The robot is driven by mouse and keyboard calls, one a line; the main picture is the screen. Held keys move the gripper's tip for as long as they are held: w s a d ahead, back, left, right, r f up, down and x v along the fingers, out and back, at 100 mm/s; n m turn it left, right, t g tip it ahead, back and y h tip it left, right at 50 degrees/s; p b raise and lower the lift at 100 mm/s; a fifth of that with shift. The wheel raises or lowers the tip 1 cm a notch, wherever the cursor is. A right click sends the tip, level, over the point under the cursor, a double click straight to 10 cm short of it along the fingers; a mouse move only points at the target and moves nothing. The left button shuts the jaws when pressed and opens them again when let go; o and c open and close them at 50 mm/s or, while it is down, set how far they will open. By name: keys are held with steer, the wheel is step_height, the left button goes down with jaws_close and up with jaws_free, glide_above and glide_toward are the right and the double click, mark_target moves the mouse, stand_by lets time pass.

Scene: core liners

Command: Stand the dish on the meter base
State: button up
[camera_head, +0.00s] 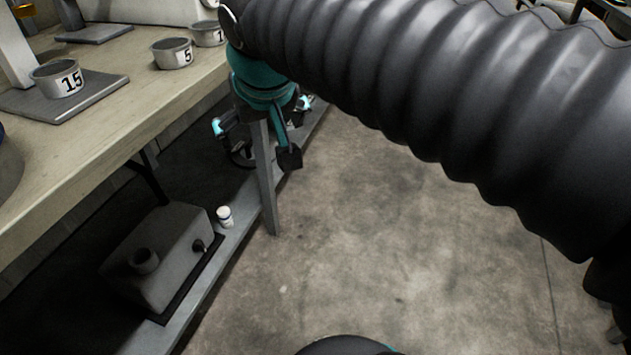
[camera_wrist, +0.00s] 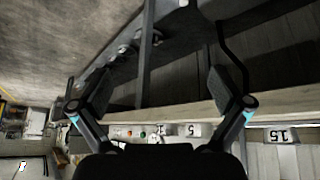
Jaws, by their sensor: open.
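Three grey metal dishes with number labels stand on the bench: the dish marked 15 (camera_head: 58,80), the one marked 5 (camera_head: 172,54) and one marked 1 (camera_head: 207,34). The 15 dish rests on a flat grey base plate (camera_head: 28,104) with an upright post. A second grey base (camera_head: 95,34) with a dark post is further back. I cannot tell which is the meter base. My gripper (camera_head: 262,150) is open and empty, off the bench's front edge. The wrist view shows its spread fingers (camera_wrist: 158,84), with the 15 dish (camera_wrist: 278,135) to the right.
The wooden bench top (camera_head: 120,95) has clear room between the 15 and 5 dishes. A lower shelf holds a grey box-like device (camera_head: 160,260) and a small white bottle (camera_head: 225,216). A metal bench leg (camera_head: 264,185) stands near my gripper. The concrete floor (camera_head: 400,240) is open.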

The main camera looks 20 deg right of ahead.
steer(key=s+d+f, duration=0.3)
steer(key=s+f, duration=0.2)
steer(key=f, duration=0.1)
steer(key=s+d+f+m, duration=0.1)
steer(key=s+d+f, duration=0.2)
steer(key=s+f, duration=0.3)
steer(key=shift+d+f+g, duration=0.25)
steer(key=shift+f+g, duration=0.05)
steer(key=shift+f, duration=0.2)
